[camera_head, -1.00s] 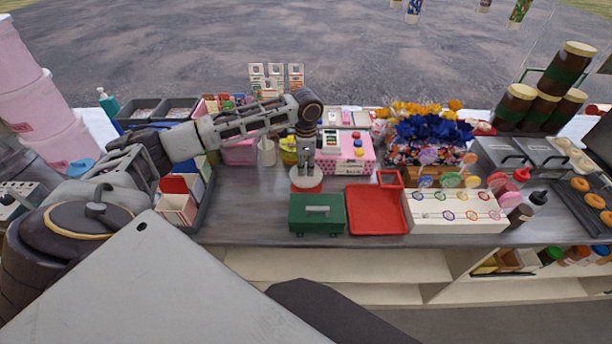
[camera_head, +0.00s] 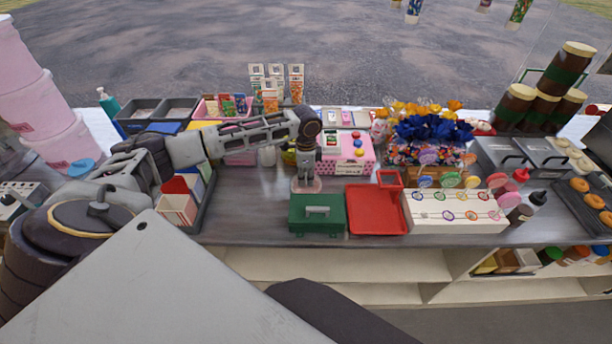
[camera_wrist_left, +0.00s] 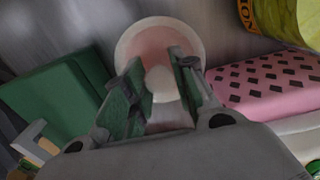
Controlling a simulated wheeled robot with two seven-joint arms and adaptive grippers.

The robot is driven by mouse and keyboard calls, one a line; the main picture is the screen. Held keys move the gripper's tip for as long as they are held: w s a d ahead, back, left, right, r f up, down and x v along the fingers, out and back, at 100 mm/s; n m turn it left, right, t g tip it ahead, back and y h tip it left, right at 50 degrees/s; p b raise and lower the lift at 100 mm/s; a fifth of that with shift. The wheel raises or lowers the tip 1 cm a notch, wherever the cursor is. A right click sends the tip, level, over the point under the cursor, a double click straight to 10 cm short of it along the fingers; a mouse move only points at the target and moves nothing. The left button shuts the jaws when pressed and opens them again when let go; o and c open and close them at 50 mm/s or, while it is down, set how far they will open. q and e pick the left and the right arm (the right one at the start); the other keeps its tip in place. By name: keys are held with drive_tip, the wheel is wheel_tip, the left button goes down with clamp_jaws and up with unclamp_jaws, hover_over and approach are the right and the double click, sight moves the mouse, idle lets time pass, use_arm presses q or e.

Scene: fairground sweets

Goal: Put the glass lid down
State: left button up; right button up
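The glass lid (camera_head: 314,187) is a pale, see-through disc low at the counter, just behind the green box. A pinkish-red round area shows through it in the left wrist view (camera_wrist_left: 135,45), where the lid has a whitish rim. My left gripper (camera_head: 305,182) points straight down over the lid. In the left wrist view its fingers (camera_wrist_left: 162,78) stand on both sides of the lid's pale round knob and appear shut on it. I cannot tell whether the lid's rim touches the surface below. My right gripper is not in view.
The green box (camera_head: 330,225) and red tray (camera_head: 375,212) lie in front. A pink dotted box (camera_head: 350,166) stands close behind on the right. A white lollipop stand (camera_head: 455,224) is further right. Bare counter (camera_head: 245,205) lies left of the lid.

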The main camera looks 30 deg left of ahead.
sight(306, 176)
use_arm(q)
drive_tip(key=shift+o, duration=1.2)
drive_tip(key=shift+r, duration=0.15)
wheel_tip(306, 176, up, 12)
drive_tip(key=shift+d, duration=0.1)
idle(0.6)
